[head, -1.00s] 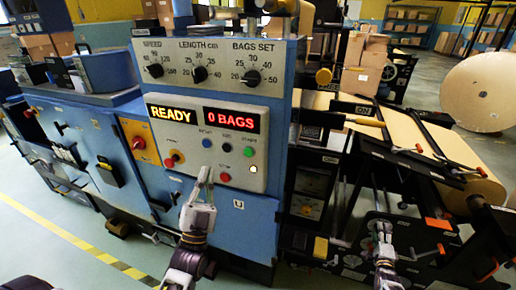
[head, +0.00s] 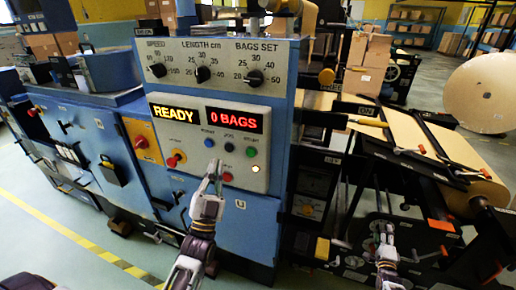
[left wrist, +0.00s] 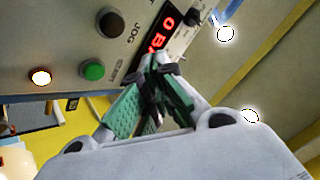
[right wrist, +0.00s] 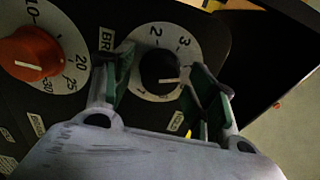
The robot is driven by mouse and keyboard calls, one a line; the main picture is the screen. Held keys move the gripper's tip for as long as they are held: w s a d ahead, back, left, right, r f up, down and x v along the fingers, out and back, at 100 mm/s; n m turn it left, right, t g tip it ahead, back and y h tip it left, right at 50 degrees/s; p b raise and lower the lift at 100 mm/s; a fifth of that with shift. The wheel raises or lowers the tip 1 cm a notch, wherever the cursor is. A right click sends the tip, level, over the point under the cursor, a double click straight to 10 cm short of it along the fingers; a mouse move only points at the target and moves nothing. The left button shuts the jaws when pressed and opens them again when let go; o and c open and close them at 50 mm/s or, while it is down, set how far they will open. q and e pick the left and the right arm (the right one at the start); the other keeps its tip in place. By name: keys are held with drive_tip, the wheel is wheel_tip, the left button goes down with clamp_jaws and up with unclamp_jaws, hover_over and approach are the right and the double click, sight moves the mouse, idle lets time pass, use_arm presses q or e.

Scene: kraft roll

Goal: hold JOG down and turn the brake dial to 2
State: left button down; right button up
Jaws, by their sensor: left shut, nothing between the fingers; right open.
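The black JOG button (head: 229,148) is on the grey control panel, between a blue and a green button. In the left wrist view the JOG button (left wrist: 110,24) is left of my left gripper (left wrist: 163,62). My right gripper (right wrist: 157,60) is open, with fingers either side of the knob. In the head view my right gripper (head: 384,232) largely hides the dial.
The displays (head: 205,115) read READY and 0 BAGS. The green START button (left wrist: 92,70) and a lit button (left wrist: 40,76) are close to JOG. An orange-knobbed dial (right wrist: 30,50) is left of the brake dial.

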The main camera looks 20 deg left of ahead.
sight(229, 148)
use_arm(q)
drive_tip(key=shift+w, duration=2.65)
